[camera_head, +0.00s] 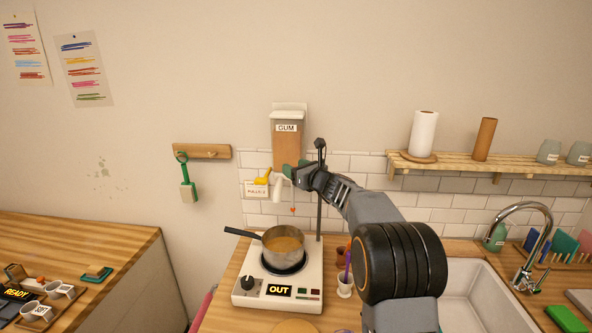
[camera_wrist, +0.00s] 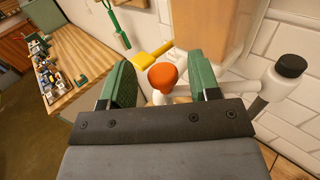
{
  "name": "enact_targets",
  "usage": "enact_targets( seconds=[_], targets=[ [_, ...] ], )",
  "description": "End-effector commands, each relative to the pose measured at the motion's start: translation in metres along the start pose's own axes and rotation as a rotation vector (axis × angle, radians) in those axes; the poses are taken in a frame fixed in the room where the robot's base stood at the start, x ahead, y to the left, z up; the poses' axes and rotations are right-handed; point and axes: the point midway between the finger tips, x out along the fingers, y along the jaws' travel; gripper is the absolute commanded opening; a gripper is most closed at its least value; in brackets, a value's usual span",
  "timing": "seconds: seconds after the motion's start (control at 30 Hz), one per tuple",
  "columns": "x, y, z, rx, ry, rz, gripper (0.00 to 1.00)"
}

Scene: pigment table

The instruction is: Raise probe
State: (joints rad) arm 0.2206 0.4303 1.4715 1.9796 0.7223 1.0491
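The probe stand (camera_head: 319,215) rises behind the hot plate as a dark upright rod with a black top. In the wrist view its white cross-arm (camera_wrist: 270,92) carries an orange knob (camera_wrist: 163,77). A thin probe with a small red-orange part (camera_head: 293,210) hangs above the pot (camera_head: 284,241), clear of the orange liquid. The hot plate (camera_head: 250,300) display reads OUT. My gripper (camera_head: 288,172) is at the height of the cross-arm. In the wrist view its green fingers are apart, with the knob between them and gaps on both sides. My gripper hides part of the cross-arm.
A GUM dispenser (camera_head: 287,150) hangs on the wall just behind my gripper, with a yellow lever (camera_head: 261,182) beside it. A green tool (camera_head: 188,190) hangs left. A shelf (camera_head: 450,167) and sink (camera_head: 478,300) lie right. A purple-handled cup (camera_head: 345,285) stands beside the hot plate.

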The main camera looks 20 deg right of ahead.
Motion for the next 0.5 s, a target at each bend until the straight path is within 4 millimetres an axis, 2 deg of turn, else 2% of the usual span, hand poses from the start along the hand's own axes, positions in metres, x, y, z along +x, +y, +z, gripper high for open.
enact_targets(
  seconds=[0.27, 0.37, 0.5],
  targets=[
    [-0.003, -0.001, -0.002, 0.0, 0.003, -0.001, 0.56],
    [-0.012, -0.001, -0.004, 0.001, 0.002, -0.001, 0.56],
    [-0.037, -0.001, -0.005, 0.0, 0.002, -0.003, 0.56]
  ],
)
